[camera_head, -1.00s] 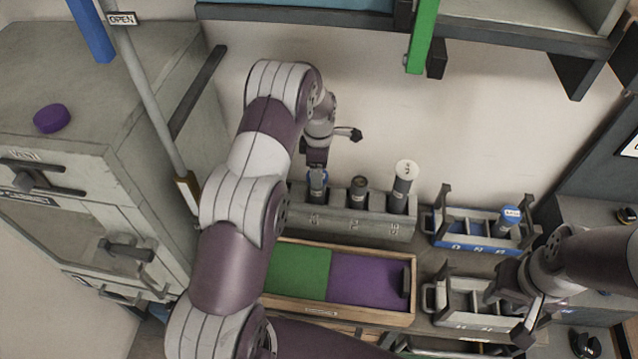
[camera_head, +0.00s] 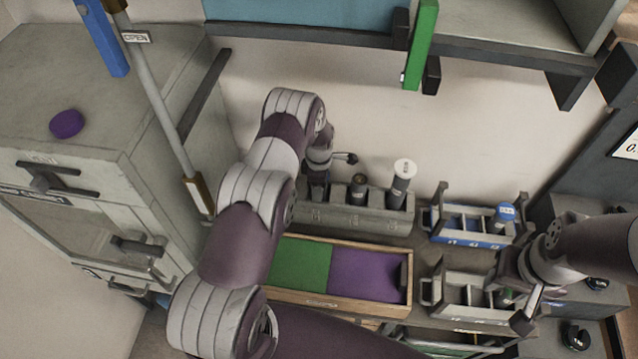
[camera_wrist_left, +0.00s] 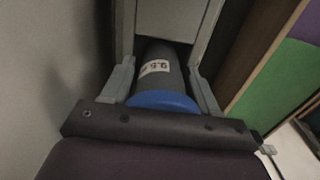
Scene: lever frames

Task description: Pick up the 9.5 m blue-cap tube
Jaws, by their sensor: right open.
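In the left wrist view, the grey tube with a 9.5 label (camera_wrist_left: 158,66) and a blue cap (camera_wrist_left: 163,100) stands in a slot of the grey rack (camera_head: 345,216). My left gripper (camera_wrist_left: 163,75) is open around it, with one finger on each side and narrow gaps showing. In the head view, the left gripper (camera_head: 318,188) is lowered at the rack's left slot and mostly hides this tube. My right gripper (camera_head: 511,305) is open and empty, by the small grey rack at the right.
A dark-capped tube (camera_head: 358,184) and a taller white-capped tube (camera_head: 401,180) stand in the same rack. Another blue-capped tube (camera_head: 504,214) stands in the blue rack (camera_head: 464,239). A wooden tray (camera_head: 335,301) with green and purple halves lies in front. A cabinet (camera_head: 95,120) stands left.

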